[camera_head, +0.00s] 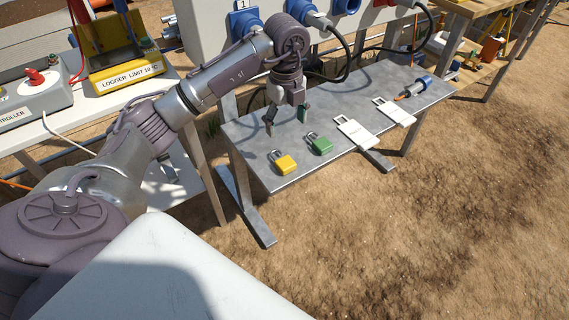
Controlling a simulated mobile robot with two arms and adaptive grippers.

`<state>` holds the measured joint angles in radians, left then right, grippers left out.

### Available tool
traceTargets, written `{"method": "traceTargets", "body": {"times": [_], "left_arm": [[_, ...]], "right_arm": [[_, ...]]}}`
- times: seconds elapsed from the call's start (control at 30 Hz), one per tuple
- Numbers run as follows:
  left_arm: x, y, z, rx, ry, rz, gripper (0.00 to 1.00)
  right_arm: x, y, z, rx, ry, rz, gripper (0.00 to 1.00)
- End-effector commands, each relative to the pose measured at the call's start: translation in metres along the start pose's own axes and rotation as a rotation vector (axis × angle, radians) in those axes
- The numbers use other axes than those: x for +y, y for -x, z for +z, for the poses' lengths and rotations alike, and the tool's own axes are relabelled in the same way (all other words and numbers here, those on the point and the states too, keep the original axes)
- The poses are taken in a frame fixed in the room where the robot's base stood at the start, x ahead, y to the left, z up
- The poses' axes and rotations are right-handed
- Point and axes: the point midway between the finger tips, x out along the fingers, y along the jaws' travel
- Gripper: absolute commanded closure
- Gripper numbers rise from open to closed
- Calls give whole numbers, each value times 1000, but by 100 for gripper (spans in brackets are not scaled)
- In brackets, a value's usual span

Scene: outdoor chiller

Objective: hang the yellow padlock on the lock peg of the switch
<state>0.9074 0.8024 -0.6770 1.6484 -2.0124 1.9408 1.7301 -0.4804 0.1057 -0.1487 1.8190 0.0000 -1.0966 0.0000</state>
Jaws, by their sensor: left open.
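The yellow padlock (286,165) lies on the near left part of the grey metal table (257,133), its shackle toward the back left. My left gripper (286,120) is open and empty above the table, behind the padlock and apart from it. A grey box (28,98) on the white bench at the left carries a red knob (34,76), which may be the switch. I cannot make out a lock peg. My right gripper is out of view.
Behind stands a panel with blue sockets (245,20) and black cables. A yellow logger box (125,75) stands on the bench. Bare ground lies in front.

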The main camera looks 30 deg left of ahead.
Motion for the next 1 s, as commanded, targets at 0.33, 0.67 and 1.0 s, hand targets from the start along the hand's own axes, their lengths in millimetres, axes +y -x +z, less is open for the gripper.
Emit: {"method": "traceTargets", "body": {"times": [0.33,0.67,1.0], "left_arm": [[3,-64,2,-5,8,11,21],[3,-93,2,-4,5,10,21],[5,-134,4,-6,5,8,21]], "right_arm": [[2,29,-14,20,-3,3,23],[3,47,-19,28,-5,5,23],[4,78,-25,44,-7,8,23]]}}
